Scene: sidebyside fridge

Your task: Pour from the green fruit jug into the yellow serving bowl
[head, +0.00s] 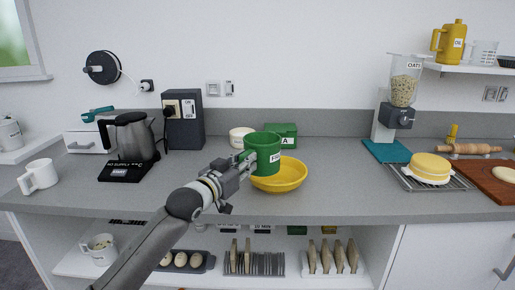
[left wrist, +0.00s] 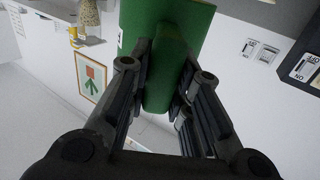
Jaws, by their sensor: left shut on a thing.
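The green fruit jug (head: 263,151) is held upright or nearly so, above the yellow serving bowl (head: 283,178) and over its left part. My left gripper (head: 243,164) is shut on the jug from the left side. In the left wrist view the jug (left wrist: 168,30) fills the space between the two fingers (left wrist: 165,85). The bowl sits on the grey counter near its front edge; the jug hides part of its rim. I cannot see the inside of the jug or any stream. My right gripper is in neither view.
Behind the jug stand a green box (head: 282,130) and a cream round container (head: 241,137). A kettle (head: 131,136) and a white mug (head: 39,175) are at the left. A cooling rack (head: 407,181) with a yellow-topped stack is at the right. The counter between bowl and rack is clear.

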